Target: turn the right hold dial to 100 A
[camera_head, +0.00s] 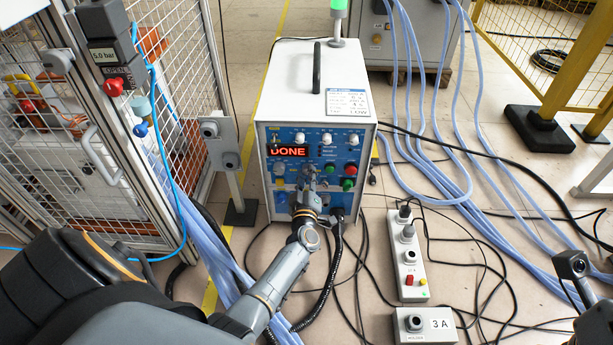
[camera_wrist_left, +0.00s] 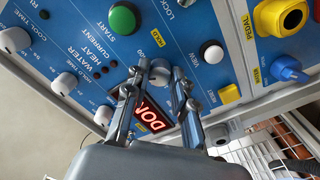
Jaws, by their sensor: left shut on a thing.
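The induction heater (camera_head: 338,97) is a white box with a blue front panel (camera_wrist_left: 225,40). My left gripper (camera_head: 308,180) reaches up to the middle of this panel. In the left wrist view the fingers of my left gripper (camera_wrist_left: 162,84) are shut on a grey dial (camera_wrist_left: 160,70) by the yellow HOLD label, with a 100 mark near it. The fingers cover much of the dial, and I cannot read its setting. The red display (camera_head: 288,152) reads DONE. It is partly behind a finger in the left wrist view (camera_wrist_left: 152,118).
A green START button (camera_wrist_left: 122,18) and several white knobs, one of them (camera_wrist_left: 63,84) at the left, surround the held dial. A yellow button (camera_wrist_left: 229,94) is to its right. A wire cage (camera_head: 95,150) stands left of the heater.

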